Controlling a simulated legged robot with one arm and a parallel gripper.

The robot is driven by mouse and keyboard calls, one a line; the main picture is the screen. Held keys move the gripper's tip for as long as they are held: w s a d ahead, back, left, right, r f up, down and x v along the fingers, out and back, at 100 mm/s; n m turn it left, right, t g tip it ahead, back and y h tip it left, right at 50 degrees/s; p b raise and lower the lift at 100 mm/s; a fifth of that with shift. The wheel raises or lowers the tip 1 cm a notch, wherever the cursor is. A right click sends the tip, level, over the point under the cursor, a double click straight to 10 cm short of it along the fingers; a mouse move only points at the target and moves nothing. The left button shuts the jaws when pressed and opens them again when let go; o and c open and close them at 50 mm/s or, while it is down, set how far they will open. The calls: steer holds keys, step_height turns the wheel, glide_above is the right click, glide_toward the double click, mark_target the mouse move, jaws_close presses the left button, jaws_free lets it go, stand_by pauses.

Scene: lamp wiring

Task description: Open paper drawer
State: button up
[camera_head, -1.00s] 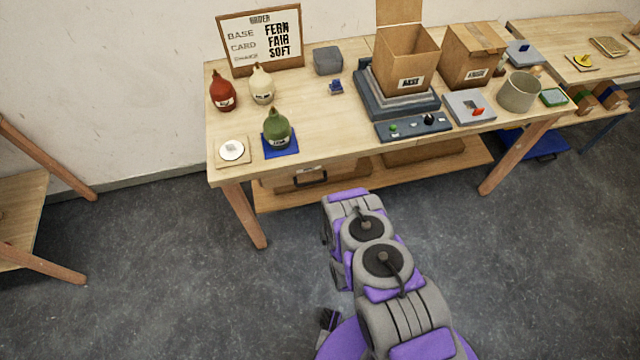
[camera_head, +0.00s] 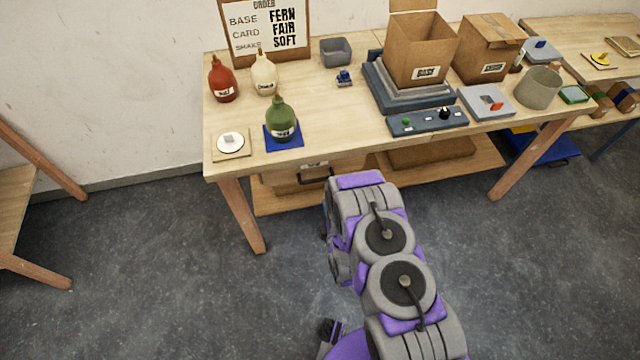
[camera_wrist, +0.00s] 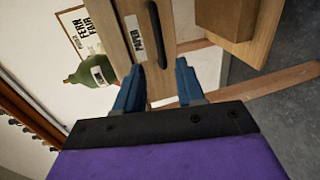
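The paper drawer (camera_head: 287,180) is a wooden drawer under the near left part of the tabletop. It has a white label and a dark bar handle (camera_head: 318,180), partly hidden behind my arm. In the wrist view the drawer front (camera_wrist: 136,15) appears turned on its side, with its label (camera_wrist: 138,41) and the dark handle (camera_wrist: 154,20) beyond my fingertips. My gripper (camera_wrist: 159,66) is open, its two blue fingers apart with nothing between them. The handle's near end lies roughly in line with the gap. In the head view my gripper is hidden behind my arm.
The tabletop (camera_head: 330,125) overhangs the drawer and holds bottles, a control panel (camera_head: 428,121) and cardboard boxes. A lower shelf (camera_head: 470,165) and wooden legs (camera_head: 243,215) surround the space below. The grey floor (camera_head: 150,260) in front is clear.

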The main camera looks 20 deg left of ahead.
steer(key=b, duration=0.3)
glide_toward(320, 180)
steer(key=w, duration=0.2)
steer(key=b+x, duration=0.1)
steer(key=x, duration=0.2)
steer(key=b+x, duration=0.2)
steer(key=s+a+f+b+x, duration=0.1)
steer(key=x, duration=0.2)
steer(key=shift+w+a+f, duration=0.2)
steer(key=shift+w+a, duration=0.05)
steer(key=shift+w, duration=0.05)
steer(key=shift+w+d+b, duration=0.1)
steer(key=shift+w+b, duration=0.1)
steer(key=shift+b, duration=0.15)
steer(key=shift+w+d+r, duration=0.15)
steer(key=shift+d+r, duration=0.05)
steer(key=shift+d, duration=0.2)
steer(key=shift+a+f, duration=0.15)
steer(key=shift+a, duration=0.5)
steer(key=c, duration=0.4)
steer(key=shift+d, duration=0.2)
steer(key=shift+c, duration=1.4)
steer(key=shift+d, duration=0.2)
jaws_close()
